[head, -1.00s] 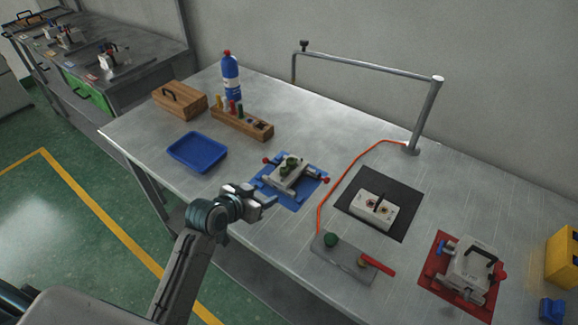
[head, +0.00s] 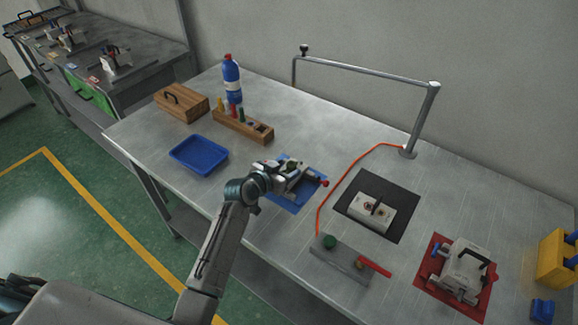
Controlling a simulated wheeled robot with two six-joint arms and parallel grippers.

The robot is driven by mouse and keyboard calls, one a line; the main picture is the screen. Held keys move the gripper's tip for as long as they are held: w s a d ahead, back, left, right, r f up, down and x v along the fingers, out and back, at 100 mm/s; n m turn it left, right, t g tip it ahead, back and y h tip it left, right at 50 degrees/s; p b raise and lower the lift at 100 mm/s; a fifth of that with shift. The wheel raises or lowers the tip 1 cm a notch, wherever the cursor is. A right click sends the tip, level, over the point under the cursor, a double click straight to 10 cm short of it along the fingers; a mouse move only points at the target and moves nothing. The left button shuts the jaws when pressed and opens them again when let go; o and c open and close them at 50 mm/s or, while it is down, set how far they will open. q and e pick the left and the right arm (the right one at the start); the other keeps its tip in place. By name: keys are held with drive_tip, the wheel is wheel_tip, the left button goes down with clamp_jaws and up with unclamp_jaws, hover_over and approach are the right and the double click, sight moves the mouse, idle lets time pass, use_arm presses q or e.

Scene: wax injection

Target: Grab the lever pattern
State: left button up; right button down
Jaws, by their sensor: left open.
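A small green part (head: 292,163), which may be the lever pattern, shows on a metal fixture with red knobs. The fixture stands on a blue mat (head: 287,200). My left gripper (head: 285,170) is open and right over the fixture, with its fingers at the green part. The gripper hides much of the fixture and part of the green part. I cannot tell whether the fingers touch it. My right gripper is not in view.
A blue tray (head: 199,155) lies to the left, with a wooden tool block (head: 243,127) behind it. A black mat (head: 353,217) with a pale mould, an orange hose (head: 340,180) and a lever plate (head: 340,257) are to the right. A metal rail (head: 365,68) stands behind.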

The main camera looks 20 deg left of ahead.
use_arm(q)
drive_tip(key=shift+x, duration=1.05)
drive_tip(key=shift+s+a, duration=0.1)
drive_tip(key=c, duration=1)
drive_tip(key=shift+r, duration=0.1)
drive_tip(key=shift+c, duration=0.2)
